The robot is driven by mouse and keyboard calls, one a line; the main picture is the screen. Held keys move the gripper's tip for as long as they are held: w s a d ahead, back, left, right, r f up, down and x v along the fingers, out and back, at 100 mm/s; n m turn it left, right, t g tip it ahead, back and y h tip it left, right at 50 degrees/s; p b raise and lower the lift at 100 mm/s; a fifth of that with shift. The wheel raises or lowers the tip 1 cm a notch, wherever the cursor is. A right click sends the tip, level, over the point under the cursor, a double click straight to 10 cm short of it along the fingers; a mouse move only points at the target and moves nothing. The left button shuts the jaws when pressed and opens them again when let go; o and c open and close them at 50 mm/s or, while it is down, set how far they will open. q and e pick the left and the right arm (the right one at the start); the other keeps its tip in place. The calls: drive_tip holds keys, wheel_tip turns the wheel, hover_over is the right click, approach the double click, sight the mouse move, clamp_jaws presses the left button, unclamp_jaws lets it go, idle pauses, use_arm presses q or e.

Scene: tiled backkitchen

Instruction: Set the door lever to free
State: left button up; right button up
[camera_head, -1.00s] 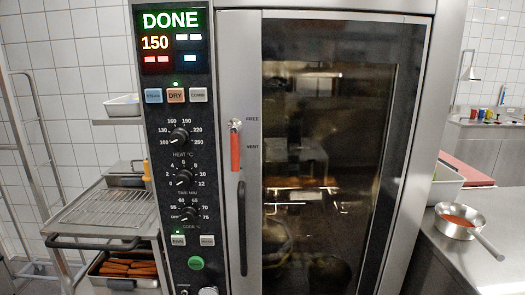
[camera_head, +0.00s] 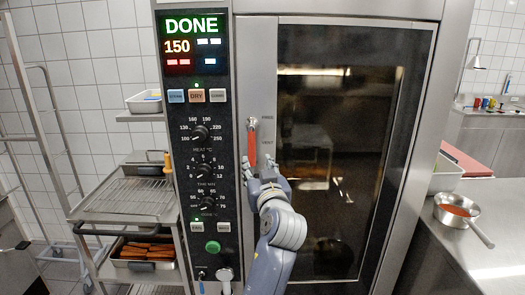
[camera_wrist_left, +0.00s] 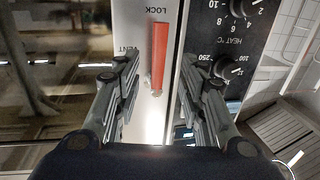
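The red door lever (camera_head: 252,148) on the oven's front frame hangs straight down from its metal pivot. FREE is printed beside the pivot and VENT lower down. In the left wrist view the picture is upside down, and the red lever (camera_wrist_left: 160,45) points toward the LOCK label. My left gripper (camera_head: 264,168) is just below the lever in the head view. In the wrist view its fingers (camera_wrist_left: 157,72) are spread, one on each side of the lever's line, with gaps to it. Nothing is held. My right gripper is not in view.
The oven door (camera_head: 340,110) is closed, and the display (camera_head: 193,42) reads DONE and 150. The knob panel (camera_head: 203,150) is close left of the lever. A rack trolley (camera_head: 125,197) stands left. A counter (camera_head: 470,255) with a pan (camera_head: 457,210) is at right.

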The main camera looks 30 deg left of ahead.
sight(252, 154)
use_arm(q)
drive_tip(key=p+x, duration=0.3)
drive_tip(key=x, duration=0.5)
drive_tip(key=shift+w+a, duration=0.2)
drive_tip(key=shift+x, duration=0.9)
drive_tip(key=shift+f, duration=0.15)
drive_tip(key=shift+c, duration=0.6)
clamp_jaws()
